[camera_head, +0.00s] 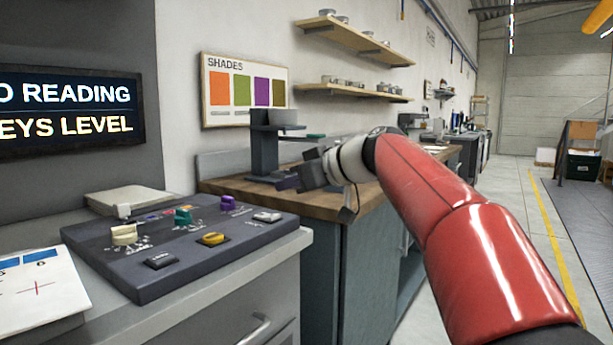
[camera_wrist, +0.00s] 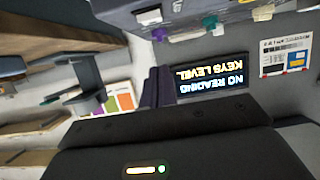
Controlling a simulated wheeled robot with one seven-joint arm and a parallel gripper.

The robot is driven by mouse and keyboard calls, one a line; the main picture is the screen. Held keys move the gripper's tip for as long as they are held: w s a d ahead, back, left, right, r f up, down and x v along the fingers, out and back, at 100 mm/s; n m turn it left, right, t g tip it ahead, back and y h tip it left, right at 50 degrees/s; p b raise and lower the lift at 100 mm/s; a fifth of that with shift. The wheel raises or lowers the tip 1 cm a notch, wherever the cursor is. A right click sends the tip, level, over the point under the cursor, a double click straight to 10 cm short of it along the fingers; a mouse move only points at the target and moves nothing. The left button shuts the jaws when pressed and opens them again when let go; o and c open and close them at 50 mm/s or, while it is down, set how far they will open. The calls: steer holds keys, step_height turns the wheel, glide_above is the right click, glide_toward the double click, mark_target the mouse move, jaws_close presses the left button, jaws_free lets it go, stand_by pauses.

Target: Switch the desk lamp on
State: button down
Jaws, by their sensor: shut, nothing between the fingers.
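I cannot make out a thing that is surely the desk lamp. A dark grey upright stand (camera_head: 264,150) with a short arm at its top is on the wooden bench, and it also shows in the wrist view (camera_wrist: 88,78); I cannot tell whether it is a lamp. My gripper (camera_head: 285,183) is in front of that stand, above the bench's near left edge. Its fingers are shut and empty, and they also show in the wrist view (camera_wrist: 156,88). The control console (camera_head: 150,280) lies to the left of the gripper, apart from it.
The console carries a cream knob (camera_head: 123,234), a green knob (camera_head: 183,215), a purple knob (camera_head: 227,203), a yellow knob (camera_head: 212,239), a white rocker (camera_head: 267,216) and a black rocker (camera_head: 160,260). A lit display (camera_head: 70,110) hangs behind.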

mark_target(281, 223)
steer(key=x, duration=0.3)
steer(key=shift+f, duration=0.3)
steer(key=f, duration=0.3)
steer(key=shift+s+d, duration=0.15)
steer(key=shift+d, duration=0.05)
steer(key=shift+f, duration=0.15)
steer(key=shift+f+b, duration=0.15)
steer(key=shift+b, duration=0.25)
